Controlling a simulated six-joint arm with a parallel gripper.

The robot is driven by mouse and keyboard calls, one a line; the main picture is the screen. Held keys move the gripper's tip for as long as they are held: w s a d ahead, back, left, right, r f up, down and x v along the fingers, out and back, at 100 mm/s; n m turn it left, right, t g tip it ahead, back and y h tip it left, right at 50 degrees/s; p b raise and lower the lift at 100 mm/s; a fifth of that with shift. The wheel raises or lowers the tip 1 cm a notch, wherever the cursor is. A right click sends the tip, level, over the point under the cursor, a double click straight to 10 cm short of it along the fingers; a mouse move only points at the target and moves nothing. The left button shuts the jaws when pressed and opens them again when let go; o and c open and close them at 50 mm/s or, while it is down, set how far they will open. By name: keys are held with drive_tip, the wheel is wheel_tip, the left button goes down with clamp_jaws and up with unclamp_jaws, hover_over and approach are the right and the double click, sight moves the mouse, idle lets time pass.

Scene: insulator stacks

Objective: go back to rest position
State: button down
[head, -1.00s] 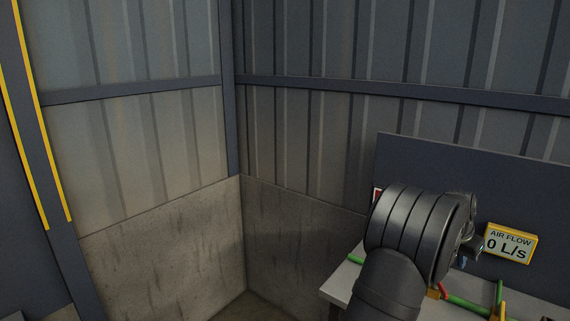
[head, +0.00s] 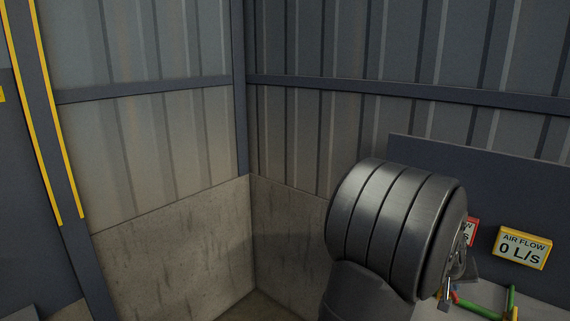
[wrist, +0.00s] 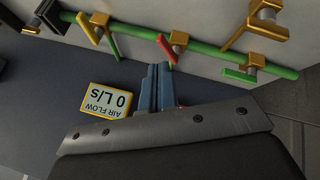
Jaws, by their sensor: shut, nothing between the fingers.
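In the wrist view, my gripper (wrist: 156,68) shows as two blue-grey fingers side by side, pressed together with nothing between them. The fingertips point toward the green pipe (wrist: 207,56) but appear apart from it; the exact gap is hard to judge. In the head view, my dark arm link fills the lower right and hides most of the gripper. Only a small part of the gripper end (head: 447,296) shows past the link.
The pipe carries several brass valves (wrist: 257,60) with green, red and yellow handles, beside a pale bench top. A yellow AIR FLOW display (head: 522,248) reads 0 L/s on a dark panel (head: 480,180). A red-framed display (head: 470,232) is partly hidden. The wall corner (head: 246,150) at left is clear.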

sight(455, 293)
drive_tip(key=shift+s+a+f+n, duration=0.1)
drive_tip(key=shift+s+a+n, duration=0.2)
drive_tip(key=shift+a+n, duration=0.25)
drive_tip(key=c, duration=1.5)
unclamp_jaws()
drive_tip(key=s+d+r+y, duration=0.1)
drive_tip(key=d+r+y, duration=0.45)
drive_tip(key=r, duration=0.25)
drive_tip(key=shift+n+t, duration=0.45)
drive_tip(key=shift+t, duration=0.05)
drive_tip(key=x, duration=1.1)
drive_tip(key=d+x, duration=0.1)
drive_tip(key=x, duration=0.5)
drive_tip(key=shift+s+d, duration=0.1)
clamp_jaws()
